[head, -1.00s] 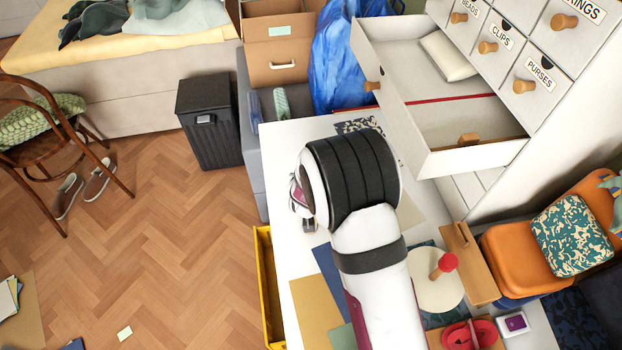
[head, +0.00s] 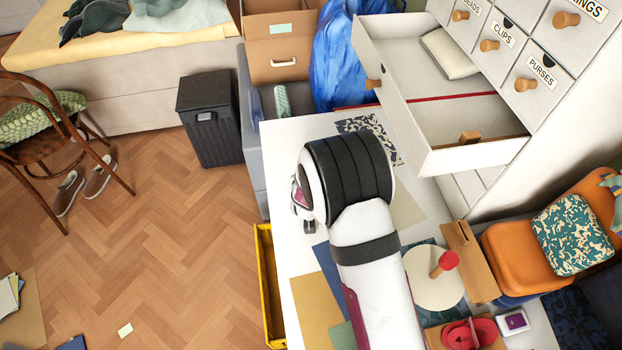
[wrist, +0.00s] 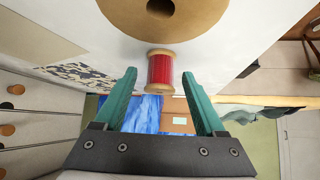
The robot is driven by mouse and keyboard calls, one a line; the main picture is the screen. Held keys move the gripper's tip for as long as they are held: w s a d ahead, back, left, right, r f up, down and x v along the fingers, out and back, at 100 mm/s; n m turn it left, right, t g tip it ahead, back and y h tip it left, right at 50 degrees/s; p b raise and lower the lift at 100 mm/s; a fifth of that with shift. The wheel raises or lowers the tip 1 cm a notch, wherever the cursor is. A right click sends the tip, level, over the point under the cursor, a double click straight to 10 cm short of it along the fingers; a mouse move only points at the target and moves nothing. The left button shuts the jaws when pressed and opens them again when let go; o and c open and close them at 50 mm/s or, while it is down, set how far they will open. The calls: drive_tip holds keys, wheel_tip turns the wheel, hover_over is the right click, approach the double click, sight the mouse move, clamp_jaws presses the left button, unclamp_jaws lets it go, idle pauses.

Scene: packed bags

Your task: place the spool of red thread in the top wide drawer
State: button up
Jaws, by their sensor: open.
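The spool of red thread (wrist: 160,71) has pale wooden ends and shows in the wrist view, over the white table top. My gripper (wrist: 159,75) has two teal fingers, spread open, one on each side of the spool near their tips. A gap shows on both sides, so the fingers do not appear to touch it. In the head view my arm hides the spool and most of the gripper. The top wide drawer (head: 446,163) is pulled out of the white cabinet at upper right. A cream pouch (head: 450,53) lies inside, behind a red strip across its floor.
A large tan disc with a dark hole (wrist: 150,12) is close to the spool in the wrist view.

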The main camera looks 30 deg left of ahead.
drive_tip(key=v, duration=1.2)
drive_tip(key=d+r+m+g, duration=0.3)
drive_tip(key=d+r, duration=0.4)
drive_tip(key=d, duration=0.3)
drive_tip(key=s+d+r+m+g, duration=0.1)
drive_tip(key=s+d+r+m, duration=0.1)
drive_tip(key=s+d, duration=0.2)
drive_tip(key=s+d+r+m+g+h, duration=0.1)
drive_tip(key=s+d, duration=0.3)
drive_tip(key=d, duration=0.6)
drive_tip(key=shift+r+m+g, duration=0.4)
drive_tip(key=shift+r+m, duration=0.1)
drive_tip(key=shift+m, duration=0.3)
drive_tip(key=shift+o, duration=0.4)
drive_tip(key=s+d+r+m+g+h, duration=0.1)
drive_tip(key=s+d+m+g, duration=0.1)
drive_tip(key=s+d+m, duration=0.2)
drive_tip(key=s+d, duration=0.3)
drive_tip(key=s, duration=0.2)
drive_tip(key=shift+s+r+h, duration=0.2)
drive_tip(key=shift+s+h, duration=0.1)
drive_tip(key=shift+a, duration=0.1)
